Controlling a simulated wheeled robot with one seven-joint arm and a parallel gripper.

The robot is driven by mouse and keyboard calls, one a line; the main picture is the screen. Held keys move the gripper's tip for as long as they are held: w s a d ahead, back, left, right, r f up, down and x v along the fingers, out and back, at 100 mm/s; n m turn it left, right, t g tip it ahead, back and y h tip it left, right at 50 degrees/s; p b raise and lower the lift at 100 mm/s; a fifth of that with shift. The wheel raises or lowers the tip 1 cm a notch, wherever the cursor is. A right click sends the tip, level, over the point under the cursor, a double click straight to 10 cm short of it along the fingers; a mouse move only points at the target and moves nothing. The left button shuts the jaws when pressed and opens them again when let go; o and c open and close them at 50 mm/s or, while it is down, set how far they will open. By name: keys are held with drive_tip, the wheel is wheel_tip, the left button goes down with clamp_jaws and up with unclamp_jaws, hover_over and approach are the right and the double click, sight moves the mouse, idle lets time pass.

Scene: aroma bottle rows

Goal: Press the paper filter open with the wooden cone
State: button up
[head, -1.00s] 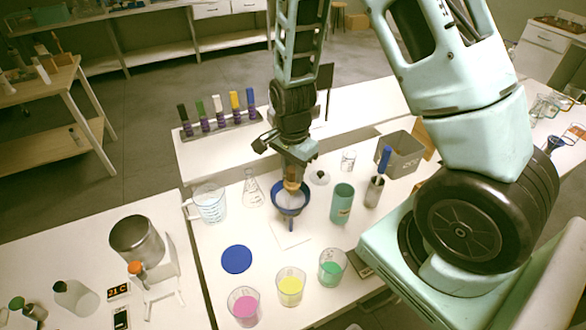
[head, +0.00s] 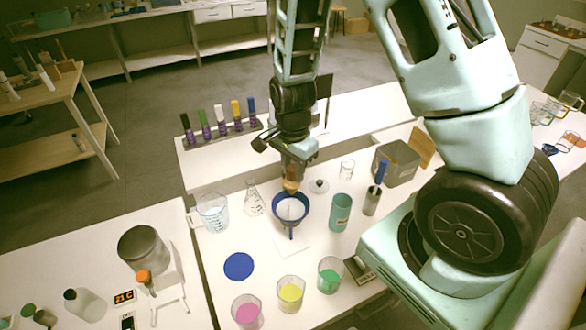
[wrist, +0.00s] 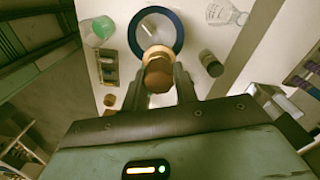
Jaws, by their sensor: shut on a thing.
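My gripper (wrist: 160,85) is shut on the wooden cone (wrist: 158,72), which points down between the fingers. In the head view the cone (head: 291,185) shows just above the back rim of the blue funnel (head: 291,222). The white paper filter (head: 290,209) lies inside the funnel and looks spread open against its wall. In the wrist view the funnel's blue rim (wrist: 179,32) rings the filter (wrist: 152,27), and the cone overlaps the near rim. The cone's tip is hard to make out, so I cannot tell whether it touches the filter.
A teal cup (head: 340,213) stands right of the funnel, and a conical flask (head: 254,200) and a measuring jug (head: 212,212) stand left. Beakers of pink (head: 246,313), yellow (head: 290,293) and green (head: 329,275) liquid stand in front. A blue disc (head: 239,266) lies flat.

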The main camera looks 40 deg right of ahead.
drive_tip(key=shift+r+p, duration=1.6)
drive_tip(key=shift+r, duration=0.45)
